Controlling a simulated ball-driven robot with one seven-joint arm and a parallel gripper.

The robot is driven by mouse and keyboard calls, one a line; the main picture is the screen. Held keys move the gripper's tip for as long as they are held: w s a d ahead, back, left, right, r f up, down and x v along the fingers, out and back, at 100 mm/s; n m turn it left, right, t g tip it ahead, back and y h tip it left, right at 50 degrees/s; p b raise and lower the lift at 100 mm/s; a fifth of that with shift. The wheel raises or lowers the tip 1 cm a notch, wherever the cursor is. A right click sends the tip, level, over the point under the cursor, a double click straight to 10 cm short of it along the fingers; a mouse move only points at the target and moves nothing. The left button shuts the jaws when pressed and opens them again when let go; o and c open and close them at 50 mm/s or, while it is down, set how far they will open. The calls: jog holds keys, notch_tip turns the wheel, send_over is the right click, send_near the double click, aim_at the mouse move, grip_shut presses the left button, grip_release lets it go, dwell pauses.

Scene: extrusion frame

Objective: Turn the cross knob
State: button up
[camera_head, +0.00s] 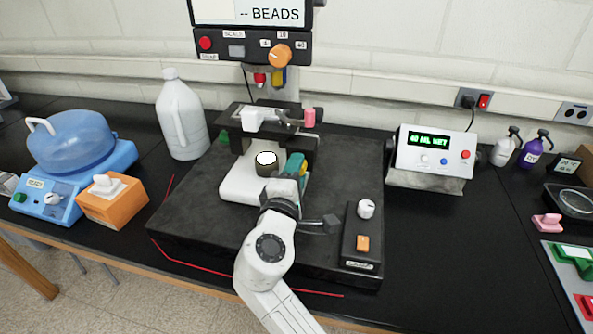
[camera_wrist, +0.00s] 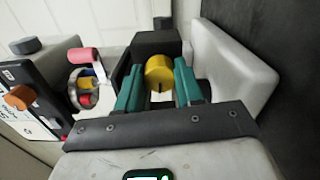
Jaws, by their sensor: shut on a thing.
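The cross knob appears to be the yellow round knob (camera_wrist: 158,73) with a dark line on its face, in front of a black block (camera_wrist: 152,44) in the wrist view. My gripper (camera_wrist: 160,88) has its two teal fingers on either side of this knob and is shut on it. In the head view my gripper (camera_head: 295,167) is at the right side of the white stage (camera_head: 238,188), and a bit of yellow shows by its teal fingers. The rest of the knob is hidden there by my gripper.
A dark cup with a white top (camera_head: 266,161) stands close left of my gripper. A pink-ended handle (camera_head: 309,117) is above it. A control box with a white knob (camera_head: 366,209) is at the right. The dark base plate (camera_head: 190,215) is clear at left.

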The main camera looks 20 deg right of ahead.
jog(key=o, duration=1)
jog(key=b+v, duration=0.2)
jog(key=v, duration=0.9)
jog(key=shift+w, duration=0.1)
